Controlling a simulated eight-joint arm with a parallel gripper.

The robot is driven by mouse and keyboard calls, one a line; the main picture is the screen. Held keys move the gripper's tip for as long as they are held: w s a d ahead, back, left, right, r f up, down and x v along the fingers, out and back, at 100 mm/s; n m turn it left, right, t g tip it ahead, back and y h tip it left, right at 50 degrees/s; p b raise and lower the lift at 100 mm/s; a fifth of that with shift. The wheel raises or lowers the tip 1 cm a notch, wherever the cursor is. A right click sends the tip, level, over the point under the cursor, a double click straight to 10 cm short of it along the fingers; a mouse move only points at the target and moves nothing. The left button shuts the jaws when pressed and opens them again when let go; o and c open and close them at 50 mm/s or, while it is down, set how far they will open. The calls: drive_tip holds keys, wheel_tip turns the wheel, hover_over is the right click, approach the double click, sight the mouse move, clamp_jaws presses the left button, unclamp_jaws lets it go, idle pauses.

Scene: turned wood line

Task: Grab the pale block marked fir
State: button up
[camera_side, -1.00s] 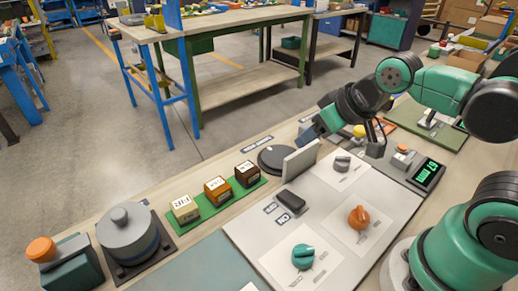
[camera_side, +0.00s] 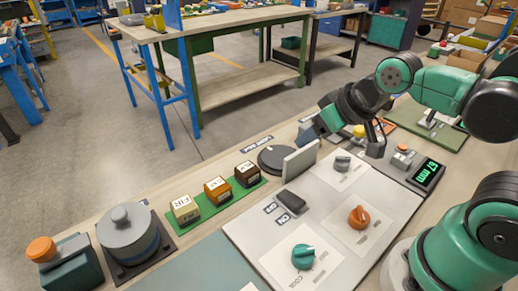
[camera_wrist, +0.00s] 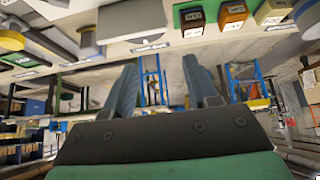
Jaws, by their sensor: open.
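The pale block (camera_side: 184,209) marked FIR stands at the left end of a green strip (camera_side: 225,205) in the side view. An orange-brown block (camera_side: 217,190) and a dark brown block (camera_side: 247,174) stand beside it on the strip. In the wrist view, which looks upside down, the pale block (camera_wrist: 272,12) is at the top right, partly cut by the edge. My gripper (camera_side: 308,131) is up and to the right of the blocks in the side view, well apart from them. In the wrist view my gripper (camera_wrist: 163,72) has its two fingers spread with nothing between them.
A round dark disc (camera_side: 275,158) and an upright grey plate (camera_side: 301,160) stand between the blocks and my gripper. A grey lidded pot (camera_side: 127,238) is left of the pale block. A panel with knobs (camera_side: 330,215) lies in front. Floor lies beyond the bench edge.

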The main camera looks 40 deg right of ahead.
drive_tip(key=shift+o, duration=0.2)
drive_tip(key=o, duration=0.6)
drive_tip(key=shift+c, duration=0.2)
